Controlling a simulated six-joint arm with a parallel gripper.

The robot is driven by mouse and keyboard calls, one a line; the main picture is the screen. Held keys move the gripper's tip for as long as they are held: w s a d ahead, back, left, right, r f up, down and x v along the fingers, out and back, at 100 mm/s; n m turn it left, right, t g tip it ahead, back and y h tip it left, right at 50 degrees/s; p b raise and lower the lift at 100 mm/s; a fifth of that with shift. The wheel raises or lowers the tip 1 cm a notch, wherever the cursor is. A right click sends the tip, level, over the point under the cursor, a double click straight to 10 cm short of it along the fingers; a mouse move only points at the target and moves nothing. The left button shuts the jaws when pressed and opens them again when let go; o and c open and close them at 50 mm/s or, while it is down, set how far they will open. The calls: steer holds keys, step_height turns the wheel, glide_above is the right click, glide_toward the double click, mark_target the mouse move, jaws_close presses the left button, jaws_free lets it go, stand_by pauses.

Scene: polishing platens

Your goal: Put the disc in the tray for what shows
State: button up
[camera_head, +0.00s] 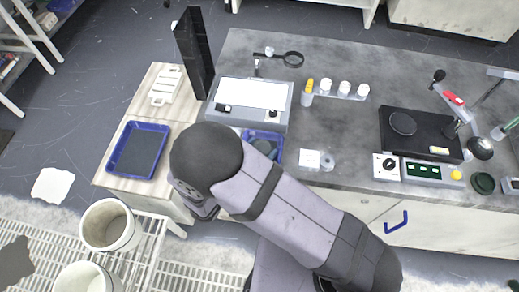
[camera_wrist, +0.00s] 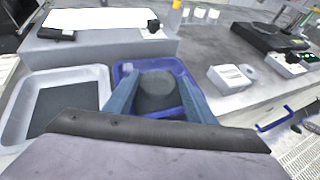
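A dark grey disc (camera_wrist: 157,90) with a lighter round patch on top lies in a blue tray (camera_wrist: 122,72) in the wrist view. In the head view this disc (camera_head: 264,146) and tray (camera_head: 280,152) show partly behind my arm. My gripper (camera_wrist: 158,84) has its two fingers spread, one on each side of the disc; whether they touch it I cannot tell. A white tray (camera_wrist: 12,118) with a dark, empty floor stands left of it in the wrist view. Another blue tray (camera_head: 114,166), empty with a dark floor, lies on the wooden top at left in the head view.
A grey box with a blank white panel (camera_head: 252,93) stands behind the disc's tray. A black upright panel (camera_head: 194,54) stands to its left. A white block (camera_head: 310,159) is close at right. A black platen machine (camera_head: 422,134) stands farther right. White buckets (camera_head: 110,224) are at lower left.

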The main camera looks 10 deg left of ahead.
steer(key=shift+r, duration=0.1)
steer(key=shift+s+a+r, duration=0.1)
steer(key=v, duration=1.1)
steer(key=shift+s+r+b, duration=0.15)
steer(key=shift+s+b, duration=0.15)
steer(key=shift+b, duration=0.1)
steer(key=shift+a, duration=0.1)
steer(key=d+r+m+g+y, duration=0.1)
steer(key=d+m+g, duration=0.5)
steer(key=d+m, duration=0.7)
steer(key=d+r+m+g+y, duration=0.1)
steer(key=d+m+g+y, duration=0.3)
steer(key=d+m, duration=0.9)
steer(key=m+g, duration=0.2)
steer(key=m, duration=0.3)
steer(key=shift+w+d+r+m+g, duration=0.2)
steer(key=shift+w+r+m+g, duration=0.1)
steer(key=shift+w, duration=0.1)
